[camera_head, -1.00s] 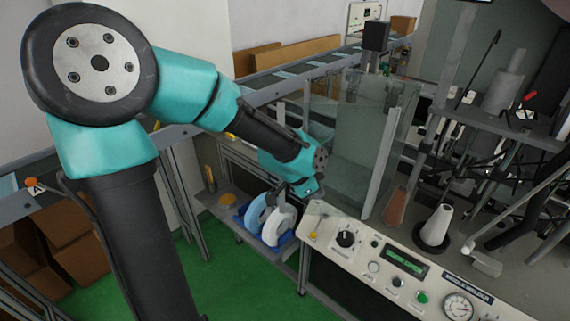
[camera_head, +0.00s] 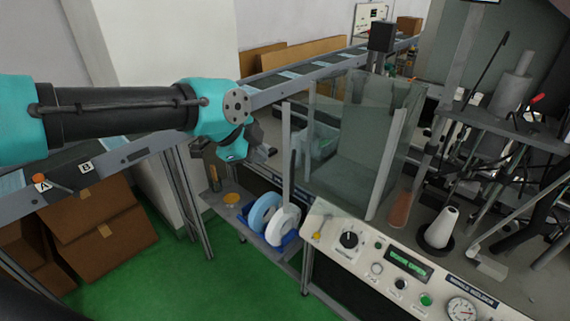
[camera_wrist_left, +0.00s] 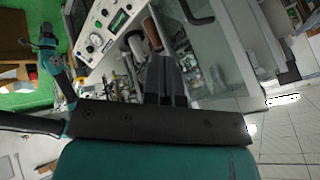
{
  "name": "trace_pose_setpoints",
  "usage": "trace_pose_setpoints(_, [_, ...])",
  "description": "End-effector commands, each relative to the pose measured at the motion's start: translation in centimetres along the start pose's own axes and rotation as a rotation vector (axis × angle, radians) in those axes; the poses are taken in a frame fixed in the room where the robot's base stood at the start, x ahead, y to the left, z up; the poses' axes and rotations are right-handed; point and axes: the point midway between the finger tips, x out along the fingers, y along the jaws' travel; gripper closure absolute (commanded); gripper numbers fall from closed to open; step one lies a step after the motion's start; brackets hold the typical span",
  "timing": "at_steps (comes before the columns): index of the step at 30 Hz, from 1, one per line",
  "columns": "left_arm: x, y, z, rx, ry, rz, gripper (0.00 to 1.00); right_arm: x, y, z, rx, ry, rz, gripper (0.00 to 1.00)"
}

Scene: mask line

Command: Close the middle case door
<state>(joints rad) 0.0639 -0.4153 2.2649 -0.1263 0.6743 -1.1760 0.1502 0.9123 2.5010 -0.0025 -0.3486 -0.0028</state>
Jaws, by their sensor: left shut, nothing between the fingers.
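The machine's case has clear glass panels (camera_head: 360,140) in thin grey frames. A framed glass pane with an upright post (camera_head: 288,155) stands at its left side. I cannot tell for sure which pane is the middle door, and the case front looks at least partly open. My left gripper (camera_head: 264,152) is left of that post, apart from it in the picture. In the left wrist view its dark fingers (camera_wrist_left: 165,80) are together and empty, with a glass pane (camera_wrist_left: 215,55) beyond them to the right. My right gripper does not show.
A control panel (camera_head: 400,270) with knobs and a green display fronts the machine. Blue and white spools (camera_head: 278,222) sit on a low shelf. A conveyor (camera_head: 290,78) runs behind. Cartons (camera_head: 95,235) stand at lower left. Green floor (camera_head: 200,285) is clear.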

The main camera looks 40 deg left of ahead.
Motion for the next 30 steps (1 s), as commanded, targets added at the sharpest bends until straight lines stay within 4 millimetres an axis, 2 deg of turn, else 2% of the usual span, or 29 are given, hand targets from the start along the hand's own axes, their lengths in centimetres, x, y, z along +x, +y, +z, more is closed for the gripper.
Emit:
trace_pose_setpoints(5, [0.2,0.0,0.0,-0.001,0.0,0.0,1.0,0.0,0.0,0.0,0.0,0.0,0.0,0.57])
trace_pose_setpoints(11, [1.5,0.0,0.0,-0.002,-0.001,0.003,1.0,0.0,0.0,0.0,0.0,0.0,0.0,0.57])
trace_pose_setpoints(28, [10.2,0.1,0.0,-0.002,-0.001,0.005,1.0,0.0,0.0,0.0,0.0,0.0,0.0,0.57])
trace_pose_setpoints(30, [10.6,-0.9,0.0,-0.004,0.0,0.0,1.0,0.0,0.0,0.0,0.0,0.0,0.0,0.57])
